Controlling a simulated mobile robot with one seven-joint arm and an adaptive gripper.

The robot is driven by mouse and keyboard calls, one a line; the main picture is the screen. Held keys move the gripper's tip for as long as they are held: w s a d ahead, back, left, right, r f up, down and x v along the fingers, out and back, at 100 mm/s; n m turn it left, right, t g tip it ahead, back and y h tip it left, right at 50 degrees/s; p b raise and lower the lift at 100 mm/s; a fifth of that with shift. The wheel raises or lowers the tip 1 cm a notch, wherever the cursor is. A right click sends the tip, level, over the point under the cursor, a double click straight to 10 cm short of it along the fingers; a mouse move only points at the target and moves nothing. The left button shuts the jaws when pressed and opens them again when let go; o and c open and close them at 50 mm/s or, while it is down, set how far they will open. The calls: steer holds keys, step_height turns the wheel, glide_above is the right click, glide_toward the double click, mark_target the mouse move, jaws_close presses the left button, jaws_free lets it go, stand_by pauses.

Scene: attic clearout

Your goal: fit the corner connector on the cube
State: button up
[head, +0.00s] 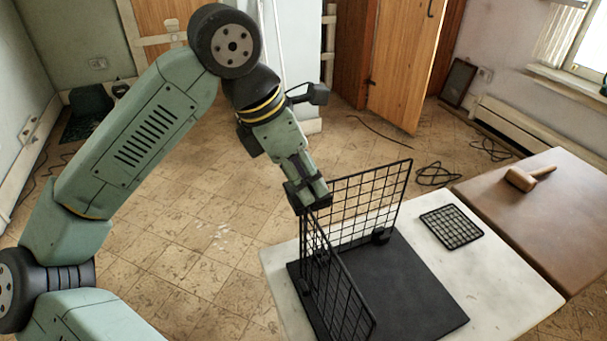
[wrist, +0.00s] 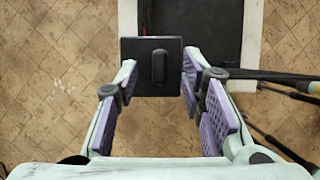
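The plate sits between the purple finger pads. In the head view my gripper (head: 308,199) hangs by the upper corner of the cube, where I cannot tell the connector from the dark fingers. The cube is two upright black wire grid panels, a left one (head: 338,285) and a back one (head: 368,200), on a black base (head: 405,290). In the wrist view, dark bars (wrist: 270,76) lie right of the connector; contact with the cube cannot be told.
A loose small grid panel (head: 451,227) lies on the white table (head: 500,285), right of the cube. A mallet (head: 528,178) rests on the brown table (head: 570,205). Small black connectors (head: 380,236) sit at the panels' feet. Cables lie on the tiled floor.

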steer(key=v, duration=1.2)
